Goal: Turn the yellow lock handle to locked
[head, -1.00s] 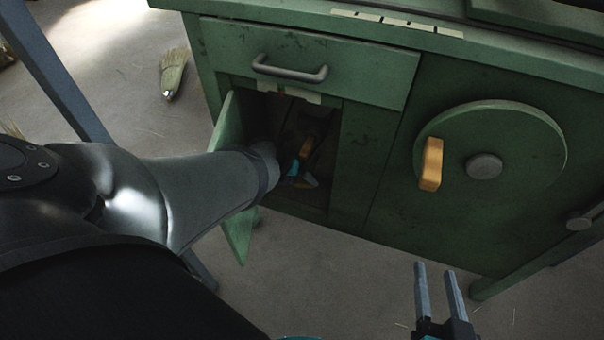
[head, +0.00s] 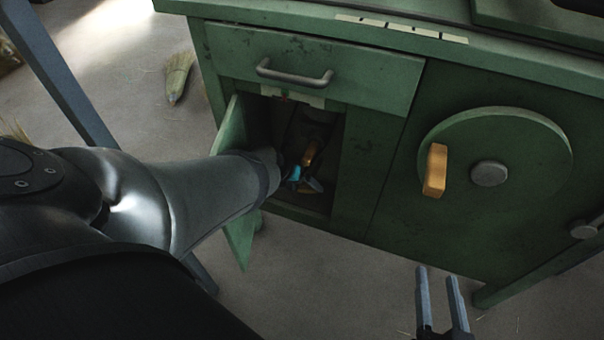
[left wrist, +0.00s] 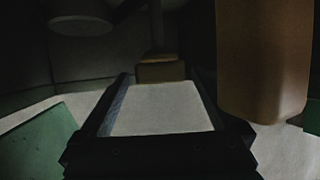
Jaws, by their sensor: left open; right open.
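My left arm reaches through the open door into the dark lower compartment of the green cabinet (head: 365,190). My left gripper (head: 310,182) is inside it, small and shadowed, with its fingertips hard to make out. An orange-yellow piece (head: 311,153), which looks like the lock handle, shows just above the gripper. In the left wrist view my left gripper (left wrist: 160,105) is open, with pale floor between its fingers. A dull yellow block (left wrist: 160,69) on a dark upright rod shows beyond the fingers. A large brownish-orange block (left wrist: 262,65) hangs at the right. My right gripper (head: 441,298) is open and empty below the cabinet front.
The open green door (head: 235,190) stands close beside my left forearm. A drawer with a grey handle (head: 295,73) is above the compartment. A round green wheel (head: 530,160) with an orange knob (head: 435,170) is on the right. A broom head (head: 178,77) lies on the floor.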

